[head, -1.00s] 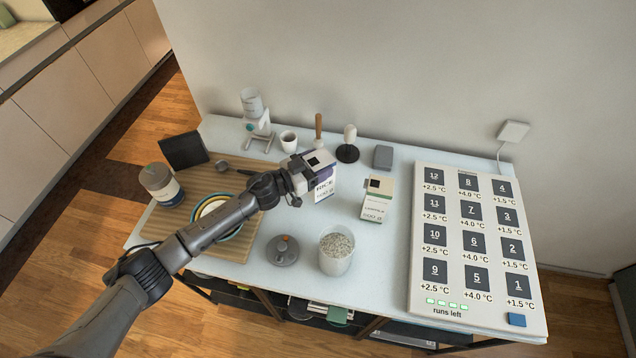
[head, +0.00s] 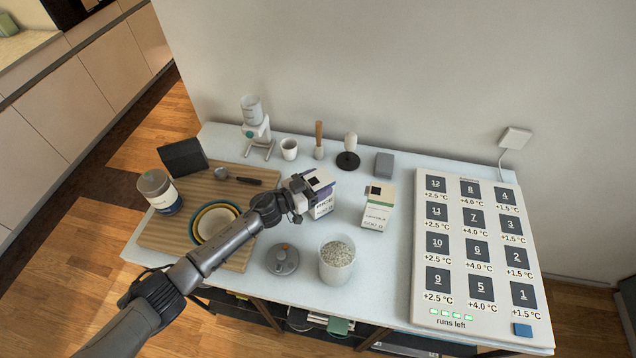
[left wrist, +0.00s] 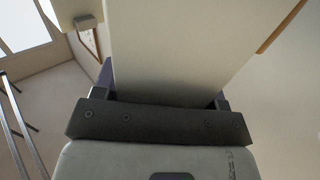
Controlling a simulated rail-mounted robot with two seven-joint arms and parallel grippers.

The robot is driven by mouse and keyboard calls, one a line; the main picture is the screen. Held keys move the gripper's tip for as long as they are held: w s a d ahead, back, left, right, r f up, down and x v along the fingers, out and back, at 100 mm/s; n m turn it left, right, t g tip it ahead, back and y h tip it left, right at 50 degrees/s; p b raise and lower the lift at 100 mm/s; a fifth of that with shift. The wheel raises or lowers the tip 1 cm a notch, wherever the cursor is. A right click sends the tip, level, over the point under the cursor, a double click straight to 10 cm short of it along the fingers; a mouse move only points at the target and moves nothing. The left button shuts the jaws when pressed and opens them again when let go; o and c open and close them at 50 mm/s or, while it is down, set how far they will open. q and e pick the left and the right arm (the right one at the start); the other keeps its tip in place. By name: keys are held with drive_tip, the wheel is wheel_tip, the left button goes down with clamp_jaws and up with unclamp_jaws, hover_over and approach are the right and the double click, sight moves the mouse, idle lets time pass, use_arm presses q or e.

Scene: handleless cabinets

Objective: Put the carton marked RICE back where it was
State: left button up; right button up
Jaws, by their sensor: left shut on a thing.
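In the left wrist view the pale carton wall (left wrist: 180,50) fills the space between the fingers. I cannot tell whether its base touches the table. My right gripper is not in view.
A second carton (head: 377,209) stands close on the right. A beaker of grains (head: 337,263) and a grey round lid (head: 282,260) are in front. Bowls (head: 194,226) sit on the wooden board (head: 166,232). A numbered panel (head: 452,292) fills the right side.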

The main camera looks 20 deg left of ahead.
use_arm(q)
drive_tip(key=o, duration=1.6)
drive_tip(key=shift+f, duration=0.1)
drive_tip(key=shift+r, duration=0.3)
drive_tip(key=v, duration=1.2)
drive_tip(key=shift+f, duration=0.1)
